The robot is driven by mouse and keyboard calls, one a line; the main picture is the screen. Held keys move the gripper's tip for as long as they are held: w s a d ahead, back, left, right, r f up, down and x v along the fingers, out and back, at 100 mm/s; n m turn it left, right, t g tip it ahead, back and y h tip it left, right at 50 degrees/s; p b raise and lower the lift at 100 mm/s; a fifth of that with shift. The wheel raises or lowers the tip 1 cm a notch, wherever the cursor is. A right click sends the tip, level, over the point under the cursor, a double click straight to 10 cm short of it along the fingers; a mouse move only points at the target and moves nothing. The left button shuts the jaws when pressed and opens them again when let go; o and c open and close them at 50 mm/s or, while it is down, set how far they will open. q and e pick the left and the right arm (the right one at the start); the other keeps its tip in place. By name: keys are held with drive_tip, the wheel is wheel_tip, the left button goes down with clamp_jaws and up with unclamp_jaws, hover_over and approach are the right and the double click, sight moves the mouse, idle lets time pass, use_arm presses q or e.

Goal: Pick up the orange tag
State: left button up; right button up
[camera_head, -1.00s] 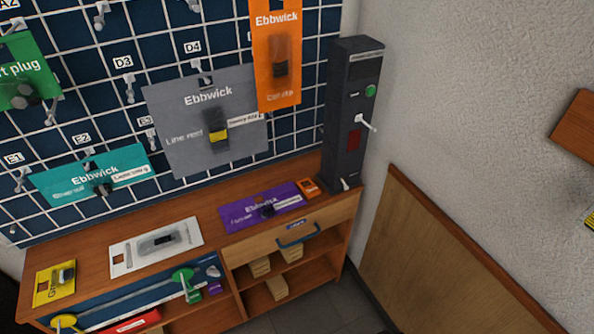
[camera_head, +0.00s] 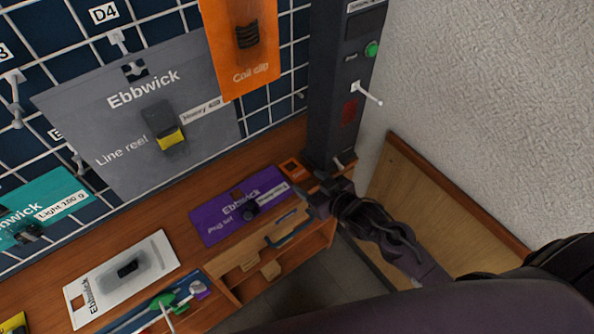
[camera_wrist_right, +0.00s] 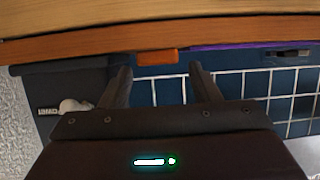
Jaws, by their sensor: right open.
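A small orange tag (camera_head: 292,168) lies on the wooden counter, between the purple card and the foot of the dark post. In the right wrist view the orange tag (camera_wrist_right: 157,57) shows edge-on at the counter edge, between the fingers in the picture and beyond them. My right gripper (camera_head: 318,188) is just in front of the tag at the counter's front edge, apart from it. In the right wrist view its two fingers (camera_wrist_right: 158,77) are spread with nothing between them. My left gripper is not in view.
A purple card (camera_head: 238,206) lies left of the tag. The dark post (camera_head: 345,85) with a green button stands close behind and right. A large orange Coil clip card (camera_head: 242,50) and a grey card (camera_head: 140,115) hang on the grid. A drawer (camera_head: 285,235) is below.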

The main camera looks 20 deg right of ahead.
sight(300, 174)
drive_tip(key=x, duration=0.4)
drive_tip(key=shift+w+r, duration=0.25)
drive_tip(key=shift+w, duration=0.05)
drive_tip(key=shift+f, duration=0.1)
drive_tip(key=shift+c, duration=0.5)
drive_tip(key=c, duration=0.6)
drive_tip(key=shift+c, duration=0.2)
drive_tip(key=shift+s+d, duration=0.1)
